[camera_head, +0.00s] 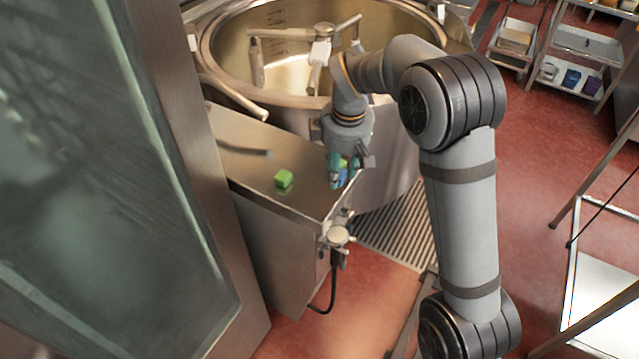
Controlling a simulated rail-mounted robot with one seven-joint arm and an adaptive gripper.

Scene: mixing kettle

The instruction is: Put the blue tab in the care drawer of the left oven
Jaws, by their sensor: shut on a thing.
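My gripper (342,178) points down at the front right edge of the steel cabinet top, beside the kettle. It is shut on a small blue piece, which looks like the blue tab (343,175); the fingers hide part of it. A green block (283,179) lies on the cabinet top to the left of my gripper, apart from it. A large steel-framed glass panel (90,170) fills the left side; I cannot tell whether it belongs to the left oven. No care drawer can be made out.
The big mixing kettle (215,45) stands behind the steel cabinet (262,225). A valve (339,236) with a hose juts from the cabinet's front corner. A floor grate (400,228) lies beside it. Shelves (590,45) and a white-topped cart (605,290) stand right; red floor lies between.

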